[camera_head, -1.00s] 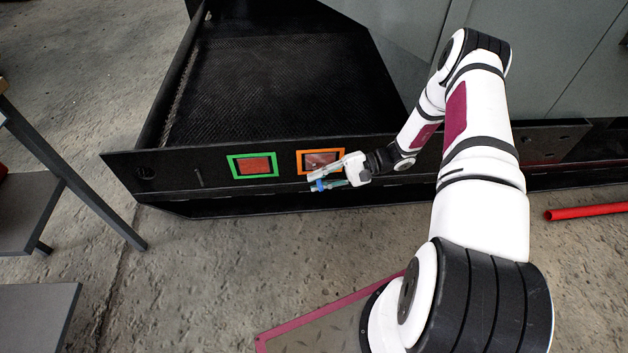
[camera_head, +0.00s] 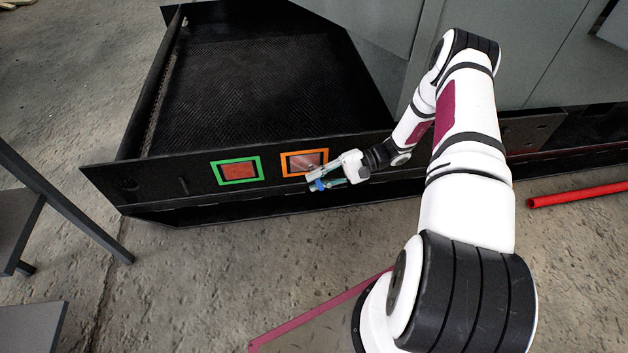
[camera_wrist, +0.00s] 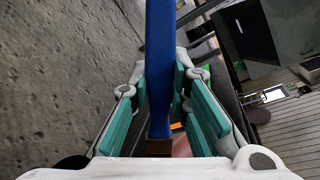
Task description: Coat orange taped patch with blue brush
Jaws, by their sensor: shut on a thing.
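The orange taped patch (camera_head: 304,153) is an orange frame around a dark reddish area on the black front panel. In the head view its lower right part lies behind my gripper (camera_head: 322,181). My gripper is shut on the blue brush (camera_head: 319,185), right at the patch's lower right corner. In the wrist view the blue brush (camera_wrist: 160,65) stands between the green finger pads of my gripper (camera_wrist: 165,105), with a brown end low in the picture. A bit of orange shows beside it. I cannot tell whether the brush touches the patch.
A green taped patch (camera_head: 237,170) sits left of the orange one on the same panel (camera_head: 200,188). A black open tray (camera_head: 265,90) lies behind it. A grey shelf (camera_head: 22,225) stands at left. A red tube (camera_head: 580,194) lies at right. The floor in front is clear.

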